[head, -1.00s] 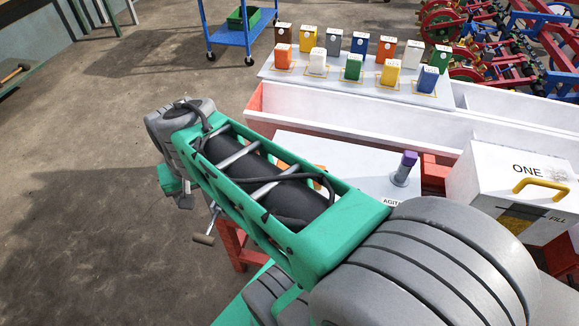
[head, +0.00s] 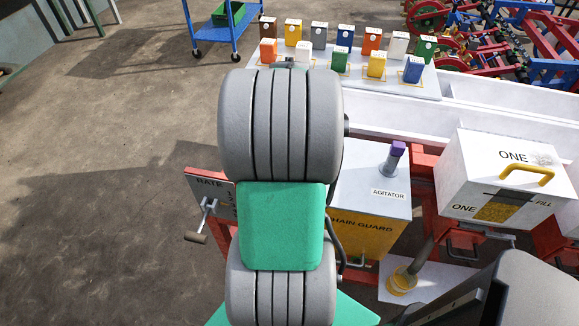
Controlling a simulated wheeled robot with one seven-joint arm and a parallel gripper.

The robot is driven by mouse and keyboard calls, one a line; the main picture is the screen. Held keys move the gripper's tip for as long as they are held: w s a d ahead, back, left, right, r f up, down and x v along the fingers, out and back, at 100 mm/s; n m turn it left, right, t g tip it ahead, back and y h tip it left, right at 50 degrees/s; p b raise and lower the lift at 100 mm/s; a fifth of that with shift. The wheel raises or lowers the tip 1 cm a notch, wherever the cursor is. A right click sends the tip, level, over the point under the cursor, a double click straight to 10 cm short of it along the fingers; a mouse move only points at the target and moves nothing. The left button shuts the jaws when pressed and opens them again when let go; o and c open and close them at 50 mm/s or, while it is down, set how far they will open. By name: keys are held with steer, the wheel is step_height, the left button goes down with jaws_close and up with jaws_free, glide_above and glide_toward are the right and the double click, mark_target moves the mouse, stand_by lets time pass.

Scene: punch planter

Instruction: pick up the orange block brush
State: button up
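Two orange blocks stand among several coloured upright blocks on the white table (head: 438,94) at the back. One orange block (head: 268,51) is at the left end of the front row, just above my arm's upper edge. The other orange block (head: 371,41) is in the back row, right of the blue one. No bristles can be made out on either, so I cannot tell which is the brush. My arm stands large in the middle of the view, in front of the table. My gripper cannot be seen; the arm's thick grey links may hide it.
Below the table are a long white trough (head: 500,122), an agitator box (head: 372,190) with a purple-topped knob, and a white box marked ONE (head: 495,170). A hand crank (head: 196,237) juts out left. A blue cart (head: 222,32) stands back left; the floor left is clear.

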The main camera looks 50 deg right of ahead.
steer(key=shift+f, duration=0.3)
jaws_close()
stand_by(0.6)
step_height(320, 180, up, 4)
steer(key=p, duration=0.3)
steer(key=shift+r, duration=0.2)
steer(key=s+a+r+p, duration=0.2)
steer(key=a+r+p, duration=0.2)
steer(key=a+p, duration=0.1)
steer(key=s+a+r+p, duration=0.3)
steer(key=a+r+p, duration=0.1)
steer(key=a, duration=0.3)
steer(key=shift+s+a+r+p, duration=0.3)
steer(key=shift+s+a+p, duration=0.1)
steer(key=shift+p, duration=0.15)
